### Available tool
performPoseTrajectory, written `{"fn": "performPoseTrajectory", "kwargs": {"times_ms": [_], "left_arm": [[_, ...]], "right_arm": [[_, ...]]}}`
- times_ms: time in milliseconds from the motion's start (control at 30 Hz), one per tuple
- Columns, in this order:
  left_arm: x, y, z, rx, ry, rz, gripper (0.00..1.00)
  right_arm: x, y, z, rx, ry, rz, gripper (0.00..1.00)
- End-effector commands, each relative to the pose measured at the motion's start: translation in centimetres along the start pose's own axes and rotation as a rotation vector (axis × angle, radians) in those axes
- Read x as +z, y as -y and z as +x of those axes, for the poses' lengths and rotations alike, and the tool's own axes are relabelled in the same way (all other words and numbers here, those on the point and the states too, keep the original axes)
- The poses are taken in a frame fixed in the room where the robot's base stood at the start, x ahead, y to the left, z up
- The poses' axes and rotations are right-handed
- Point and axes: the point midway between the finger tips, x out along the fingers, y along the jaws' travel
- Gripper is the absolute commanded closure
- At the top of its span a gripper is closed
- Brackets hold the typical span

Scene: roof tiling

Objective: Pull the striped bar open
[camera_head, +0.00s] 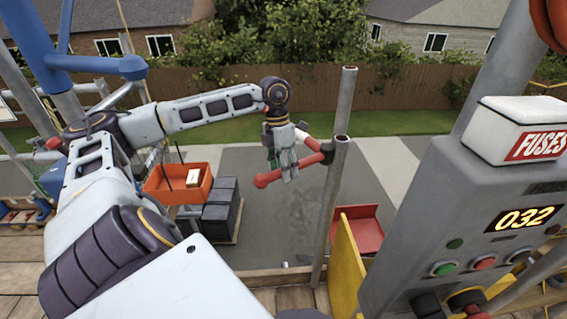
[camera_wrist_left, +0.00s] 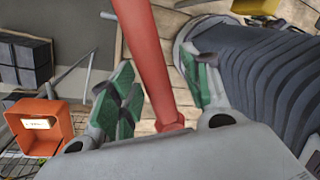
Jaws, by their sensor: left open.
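The striped bar (camera_head: 268,179) is red with a white part showing near the scaffold post. It sticks out to the left from the upright grey post (camera_head: 333,190). My left gripper (camera_head: 284,172) is at the bar, hiding part of its middle. In the left wrist view the bar's red length (camera_wrist_left: 148,50) runs between the green-padded fingers of my left gripper (camera_wrist_left: 163,88). The fingers are open, one on each side of the bar, with visible gaps. My right gripper is not in view.
A grey control box (camera_head: 470,220) marked FUSES stands at the right. A yellow panel (camera_head: 346,265) and a red tray (camera_head: 357,230) are near the post. An orange bin (camera_head: 178,196) and dark stacked blocks (camera_head: 220,217) lie beyond my left arm.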

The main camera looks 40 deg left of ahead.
Motion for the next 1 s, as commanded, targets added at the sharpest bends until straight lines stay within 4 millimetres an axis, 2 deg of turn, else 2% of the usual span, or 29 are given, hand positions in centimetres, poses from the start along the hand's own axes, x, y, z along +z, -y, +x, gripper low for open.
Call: {"fn": "performPoseTrajectory", "kwargs": {"times_ms": [67, 333, 1000], "left_arm": [[0.0, 0.0, 0.0, 0.0, 0.0, 0.0, 0.52], [0.0, 0.0, -1.1, -0.001, 0.001, 0.0, 0.52], [0.1, 0.0, -7.6, -0.001, 0.003, 0.0, 0.52]], "right_arm": [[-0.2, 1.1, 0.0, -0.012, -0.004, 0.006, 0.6], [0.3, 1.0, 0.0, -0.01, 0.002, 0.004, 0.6], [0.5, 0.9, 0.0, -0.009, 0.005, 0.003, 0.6]]}}
